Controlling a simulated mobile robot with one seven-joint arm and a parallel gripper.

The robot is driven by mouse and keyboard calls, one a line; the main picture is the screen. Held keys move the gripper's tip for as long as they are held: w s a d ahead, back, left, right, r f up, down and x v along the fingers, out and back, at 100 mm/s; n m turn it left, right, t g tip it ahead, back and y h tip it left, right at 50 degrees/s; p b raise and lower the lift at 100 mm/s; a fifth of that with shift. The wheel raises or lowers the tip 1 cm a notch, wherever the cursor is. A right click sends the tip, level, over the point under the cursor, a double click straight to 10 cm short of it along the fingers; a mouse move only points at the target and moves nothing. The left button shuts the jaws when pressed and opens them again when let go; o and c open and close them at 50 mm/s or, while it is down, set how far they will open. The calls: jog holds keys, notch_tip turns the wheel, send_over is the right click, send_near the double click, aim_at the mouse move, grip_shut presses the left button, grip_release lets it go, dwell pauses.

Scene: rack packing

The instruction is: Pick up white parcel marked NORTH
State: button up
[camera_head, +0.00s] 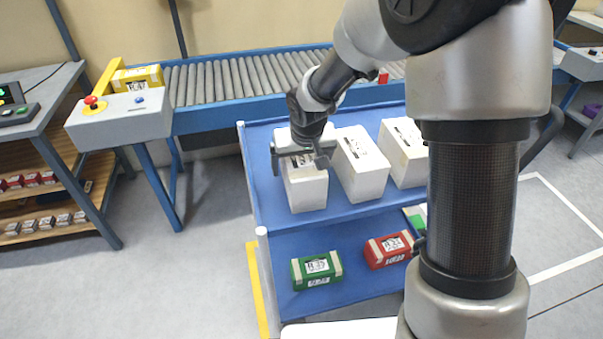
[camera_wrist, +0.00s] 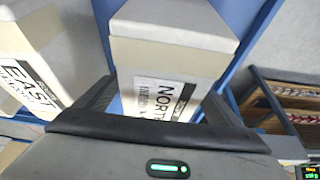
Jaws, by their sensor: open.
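The white parcel marked NORTH (camera_head: 306,191) stands upright at the left end of the blue rack's upper shelf (camera_head: 262,190). In the wrist view its label on the parcel (camera_wrist: 170,58) reads NORTH. My gripper (camera_head: 299,160) is open over the top of this parcel, with one finger on each side. In the wrist view my gripper (camera_wrist: 158,106) spans the labelled end of the parcel. I cannot tell whether the fingers touch it.
A white parcel marked EAST (camera_wrist: 30,70) stands close beside it, the middle parcel (camera_head: 362,175) in the head view. Another white parcel (camera_head: 408,165) is to the right. Green (camera_head: 317,271) and red (camera_head: 389,250) boxes lie on the lower shelf. A roller conveyor (camera_head: 235,80) runs behind.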

jog(key=shift+f, duration=0.2)
dwell(0.5)
jog(key=c, duration=1.6)
